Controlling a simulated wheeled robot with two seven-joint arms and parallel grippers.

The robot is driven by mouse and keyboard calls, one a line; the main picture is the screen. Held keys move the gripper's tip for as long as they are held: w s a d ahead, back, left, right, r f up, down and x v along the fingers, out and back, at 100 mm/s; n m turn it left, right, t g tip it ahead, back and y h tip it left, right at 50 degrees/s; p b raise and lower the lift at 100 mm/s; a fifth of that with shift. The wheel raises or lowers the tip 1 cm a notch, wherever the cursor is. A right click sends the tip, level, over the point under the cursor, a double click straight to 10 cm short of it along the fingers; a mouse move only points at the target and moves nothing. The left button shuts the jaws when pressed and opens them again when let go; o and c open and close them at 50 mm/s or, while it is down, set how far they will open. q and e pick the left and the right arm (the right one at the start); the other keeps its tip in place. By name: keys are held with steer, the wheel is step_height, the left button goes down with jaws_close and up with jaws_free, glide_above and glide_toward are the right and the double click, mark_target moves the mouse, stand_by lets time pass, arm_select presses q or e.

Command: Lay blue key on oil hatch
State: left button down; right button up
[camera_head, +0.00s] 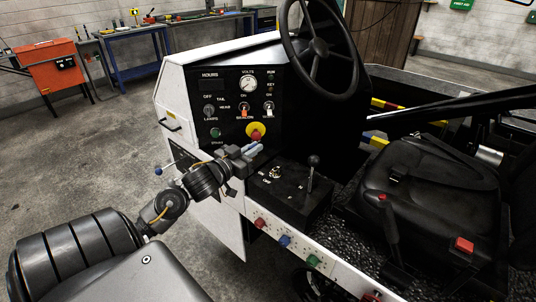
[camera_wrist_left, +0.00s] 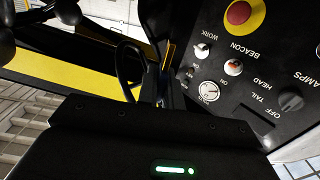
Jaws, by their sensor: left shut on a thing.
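My left gripper (camera_head: 249,151) is in front of the black control panel, just below the red stop button. It is shut; a small pale-blue piece shows at its fingertips, apparently the blue key, though its shape is mostly hidden. In the left wrist view my gripper's dark body fills the bottom and the held thing cannot be made out clearly. I cannot pick out the oil hatch for certain; a dark patch on the white side panel is partly behind my left arm. My right gripper is not in view.
The control panel (camera_head: 228,98) carries switches and a gauge, also in the left wrist view (camera_wrist_left: 265,75). A steering wheel (camera_head: 318,47), a black lever box (camera_head: 290,195) and a seat (camera_head: 430,190) stand to the right. Coloured knobs line the lower rail. Open floor lies left.

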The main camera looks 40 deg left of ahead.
arm_select(q)
steer(key=shift+s+a+r, duration=0.1)
steer(key=shift+s+r, duration=0.2)
steer(key=shift+s, duration=0.4)
steer(key=shift+s+a+r, duration=0.1)
steer(key=shift+s+r, duration=0.25)
steer(key=shift+s, duration=0.35)
steer(key=shift+s+r, duration=0.3)
steer(key=shift+s, duration=0.4)
